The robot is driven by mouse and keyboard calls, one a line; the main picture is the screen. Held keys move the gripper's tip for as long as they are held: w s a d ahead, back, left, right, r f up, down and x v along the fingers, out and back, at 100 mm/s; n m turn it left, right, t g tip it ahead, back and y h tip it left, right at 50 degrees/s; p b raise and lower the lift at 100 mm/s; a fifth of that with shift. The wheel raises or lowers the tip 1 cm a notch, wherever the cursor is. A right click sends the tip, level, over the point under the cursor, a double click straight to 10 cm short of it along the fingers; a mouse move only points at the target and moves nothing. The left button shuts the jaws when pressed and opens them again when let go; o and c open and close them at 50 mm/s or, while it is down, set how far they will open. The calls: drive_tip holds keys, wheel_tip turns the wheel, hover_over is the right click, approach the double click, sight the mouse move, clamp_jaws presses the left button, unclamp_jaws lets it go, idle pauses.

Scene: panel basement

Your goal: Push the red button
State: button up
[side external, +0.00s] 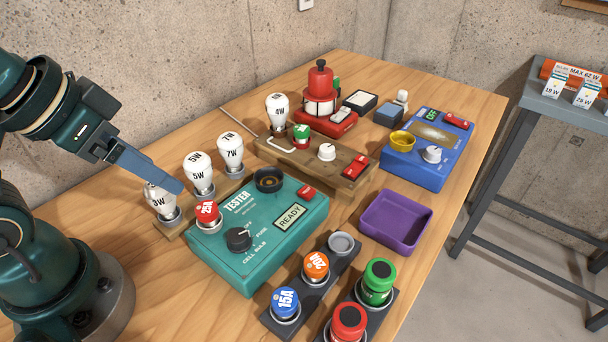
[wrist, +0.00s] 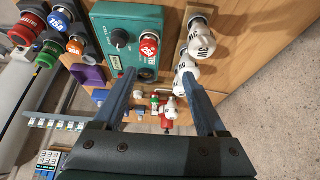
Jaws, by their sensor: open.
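Several red parts are in view, and I cannot tell which one the task calls the red button. In the side view, a small red switch (side external: 306,191) sits on the far right corner of the teal tester (side external: 247,272). Another red switch (side external: 355,167) is on the wooden board, and another (side external: 457,121) on the blue box. A red 25A fuse (side external: 207,212) stands in the tester; it also shows in the wrist view (wrist: 149,46). My gripper (side external: 180,188) is above the bulb row, left of the tester. In the wrist view my gripper (wrist: 160,76) is open with nothing between its fingers.
White bulbs (side external: 199,170) stand close around my gripper. A dark rack (side external: 271,318) with fuses and red and green cells is in front. A purple tray (side external: 393,224), a red-topped device (side external: 320,90) and the blue box (side external: 426,171) stand farther off. A concrete wall (side external: 190,50) is behind.

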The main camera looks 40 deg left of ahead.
clamp_jaws()
idle(1.9)
